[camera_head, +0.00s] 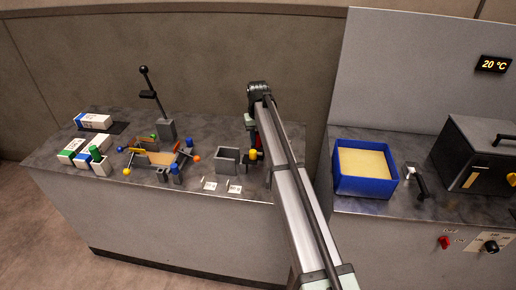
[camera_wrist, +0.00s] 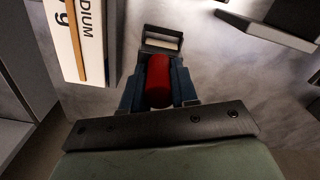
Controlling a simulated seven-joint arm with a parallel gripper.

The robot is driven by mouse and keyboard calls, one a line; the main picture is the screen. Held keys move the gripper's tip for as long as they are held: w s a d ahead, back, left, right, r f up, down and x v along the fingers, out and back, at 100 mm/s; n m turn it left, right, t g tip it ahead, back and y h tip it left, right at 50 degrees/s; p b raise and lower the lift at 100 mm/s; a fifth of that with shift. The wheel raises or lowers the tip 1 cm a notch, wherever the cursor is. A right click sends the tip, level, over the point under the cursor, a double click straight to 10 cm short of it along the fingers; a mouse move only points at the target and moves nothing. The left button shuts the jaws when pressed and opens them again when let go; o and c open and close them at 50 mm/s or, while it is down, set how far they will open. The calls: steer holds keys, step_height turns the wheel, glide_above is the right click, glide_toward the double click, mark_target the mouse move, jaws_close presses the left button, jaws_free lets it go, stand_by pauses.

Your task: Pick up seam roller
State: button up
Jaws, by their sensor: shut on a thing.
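The seam roller (camera_wrist: 158,78) shows in the wrist view with a red handle and a pale roller in a dark frame at its far end. My gripper (camera_wrist: 157,92) has its two dark blue fingers closed on either side of the red handle. In the head view my gripper (camera_head: 251,125) is at the right end of the left bench, largely hidden behind my own arm. Only a small bit of red shows there. I cannot tell whether the roller touches the bench.
A white panel with black lettering (camera_wrist: 75,35) stands close left of the roller in the wrist view. A grey open box (camera_head: 228,160) and a fixture with coloured knobs (camera_head: 160,158) stand on the left bench. A blue tray (camera_head: 364,187) is on the right bench.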

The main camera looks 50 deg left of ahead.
jaws_close()
steer(key=shift+r, duration=0.1)
step_height(320, 180, up, 8)
steer(key=shift+r, duration=0.15)
steer(key=d+r, duration=0.2)
steer(key=d, duration=1.1)
steer(key=shift+d+r, duration=0.2)
steer(key=shift+d, duration=0.15)
